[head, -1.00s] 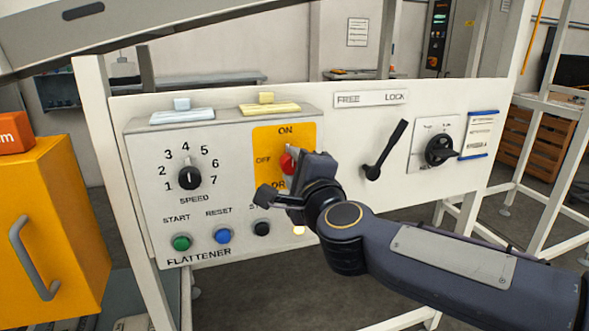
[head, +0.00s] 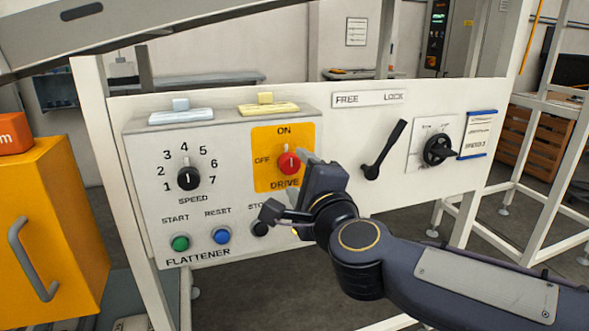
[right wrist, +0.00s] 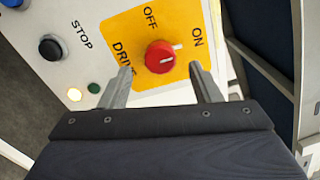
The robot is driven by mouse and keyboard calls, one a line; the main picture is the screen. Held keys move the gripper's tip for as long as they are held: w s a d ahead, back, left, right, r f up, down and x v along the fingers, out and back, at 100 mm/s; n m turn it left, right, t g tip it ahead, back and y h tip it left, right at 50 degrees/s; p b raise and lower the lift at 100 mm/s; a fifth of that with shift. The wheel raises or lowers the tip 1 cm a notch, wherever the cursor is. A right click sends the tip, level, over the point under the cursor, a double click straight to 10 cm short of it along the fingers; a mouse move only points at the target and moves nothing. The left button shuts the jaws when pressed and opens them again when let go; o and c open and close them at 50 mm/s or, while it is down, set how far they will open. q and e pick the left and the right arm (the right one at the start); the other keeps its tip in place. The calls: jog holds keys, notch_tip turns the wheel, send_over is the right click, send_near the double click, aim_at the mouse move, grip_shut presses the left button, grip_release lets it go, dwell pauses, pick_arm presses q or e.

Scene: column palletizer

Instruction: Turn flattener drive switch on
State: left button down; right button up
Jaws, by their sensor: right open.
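The flattener drive switch is a round red knob (head: 289,163) on a yellow plate (head: 262,176) marked ON at the top, OFF at the left and DRIVE below. Its white pointer is up, towards ON. In the right wrist view the knob (right wrist: 160,57) shows its white mark towards the word ON. My right gripper (head: 290,185) is open and empty, drawn back in front of the plate. In the right wrist view its two fingers (right wrist: 160,70) stand apart just short of the knob, one on each side. My left gripper is not in view.
The grey flattener panel carries a speed dial (head: 189,178), a green start button (head: 180,243), a blue reset button (head: 221,236) and a black stop button (right wrist: 52,48). A yellow lamp (right wrist: 74,94) glows. A black lever (head: 384,150) is to the right. A yellow cabinet (head: 75,225) stands left.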

jog(key=v, duration=0.4)
jog(key=shift+d, duration=0.1)
jog(key=s+d+f+n+g+h+p, duration=0.1)
jog(key=s+d+f+n+g, duration=0.5)
jog(key=s+d+f+n, duration=0.45)
jog(key=s+d+f+n+g+h, duration=0.1)
jog(key=s+d+f+n+g, duration=0.5)
jog(key=s+f, duration=0.75)
notch_tip(320, 180, up, 12)
jog(key=w+d+p, duration=0.1)
jog(key=p, duration=1.2)
jog(key=shift+w+f+m, duration=0.25)
jog(key=shift+w+m, duration=0.15)
jog(key=shift+m, duration=0.05)
